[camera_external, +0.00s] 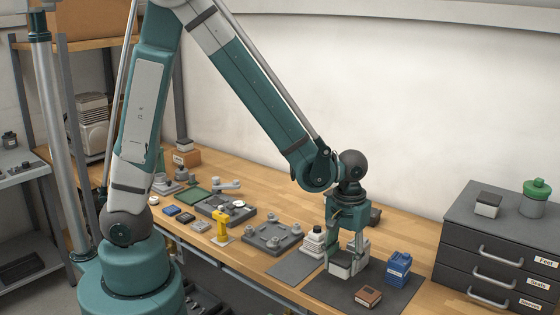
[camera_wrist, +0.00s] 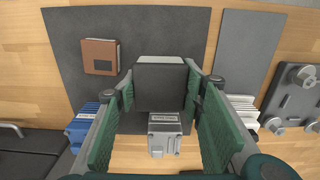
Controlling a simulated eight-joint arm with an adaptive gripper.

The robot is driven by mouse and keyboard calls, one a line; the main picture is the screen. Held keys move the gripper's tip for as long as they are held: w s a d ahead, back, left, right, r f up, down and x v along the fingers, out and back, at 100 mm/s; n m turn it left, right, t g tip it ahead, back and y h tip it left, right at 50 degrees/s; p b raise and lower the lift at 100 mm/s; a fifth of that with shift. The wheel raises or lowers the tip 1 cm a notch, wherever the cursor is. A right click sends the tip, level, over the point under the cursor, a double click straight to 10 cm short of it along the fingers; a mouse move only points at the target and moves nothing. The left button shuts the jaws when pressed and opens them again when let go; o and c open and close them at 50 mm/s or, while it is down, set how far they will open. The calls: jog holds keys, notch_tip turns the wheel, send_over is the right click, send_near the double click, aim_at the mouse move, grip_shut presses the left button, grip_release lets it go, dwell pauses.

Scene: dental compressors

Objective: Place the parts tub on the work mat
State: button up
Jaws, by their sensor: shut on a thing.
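The parts tub (camera_external: 342,270) looks like a small light-grey box with a dark top. My gripper (camera_external: 348,258) points down and is shut on it. In the wrist view the tub's dark top (camera_wrist: 160,86) sits between the two green-padded fingers (camera_wrist: 159,92). The work mat is a dark grey sheet (camera_external: 385,298) on the wooden bench, also seen in the wrist view (camera_wrist: 75,38). The tub is over the mat; I cannot tell whether its underside touches it. The fingers hide part of its sides.
A brown box (camera_external: 368,297) and a blue container (camera_external: 398,268) are on or beside the mat. A grey labelled block (camera_wrist: 165,133) is close to the tub. A white stacked part (camera_external: 314,241) stands left. A drawer cabinet (camera_external: 500,240) stands right.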

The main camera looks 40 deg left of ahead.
aim_at(342, 272)
jog(key=shift+f, duration=2.05)
jog(key=shift+f+b, duration=0.15)
jog(key=shift+b, duration=0.25)
jog(key=o, duration=1)
jog(key=shift+c, duration=0.2)
jog(key=shift+r+p, duration=0.85)
jog(key=shift+r, duration=5.3)
